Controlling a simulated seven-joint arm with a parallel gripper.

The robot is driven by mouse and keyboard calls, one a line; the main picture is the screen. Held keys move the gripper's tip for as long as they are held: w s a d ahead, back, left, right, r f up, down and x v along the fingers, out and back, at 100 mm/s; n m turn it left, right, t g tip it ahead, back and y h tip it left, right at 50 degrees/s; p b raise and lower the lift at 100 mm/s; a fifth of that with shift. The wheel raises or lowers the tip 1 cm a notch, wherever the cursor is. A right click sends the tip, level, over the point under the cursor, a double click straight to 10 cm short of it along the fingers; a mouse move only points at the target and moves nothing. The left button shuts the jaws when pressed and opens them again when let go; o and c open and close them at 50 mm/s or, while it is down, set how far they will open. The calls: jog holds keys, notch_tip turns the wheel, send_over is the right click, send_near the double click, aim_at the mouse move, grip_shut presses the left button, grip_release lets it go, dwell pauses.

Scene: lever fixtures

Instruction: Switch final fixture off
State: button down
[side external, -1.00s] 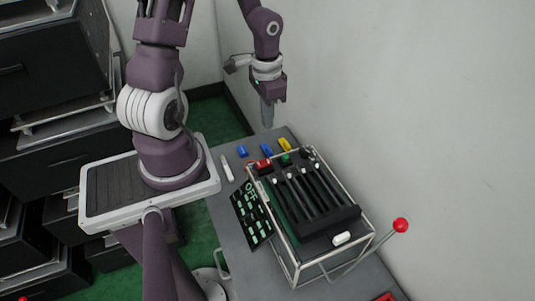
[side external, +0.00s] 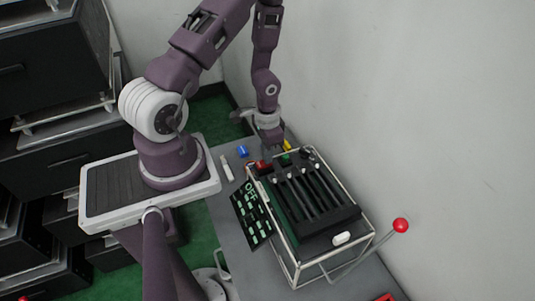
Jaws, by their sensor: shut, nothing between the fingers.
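A lever fixture (side external: 348,219) stands on the grey table: a wire-framed box with a black top, several dark slots and small pale-tipped levers (side external: 290,174) at their far ends. A dark panel with green marks and the letters OFF (side external: 251,213) leans on its left side. A rod with a red ball (side external: 400,225) sticks out at its near right corner. Which fixture is the final one I cannot tell. My gripper (side external: 271,143) is shut and empty, pointing down just beyond the box's far end, apart from the levers as far as I can see.
Near the gripper are a red block (side external: 263,164), a green button (side external: 286,158), a yellow block (side external: 288,146) and a blue block (side external: 242,152). A white stick (side external: 227,168) lies at left. A wall bounds the right. A white piece (side external: 342,238) sits on the box's near end.

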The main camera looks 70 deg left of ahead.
jog(key=shift+f, duration=0.2)
dwell(0.3)
jog(key=shift+s, duration=0.1)
jog(key=shift+s+r, duration=0.2)
jog(key=shift+s, duration=0.55)
jog(key=shift+w, duration=0.1)
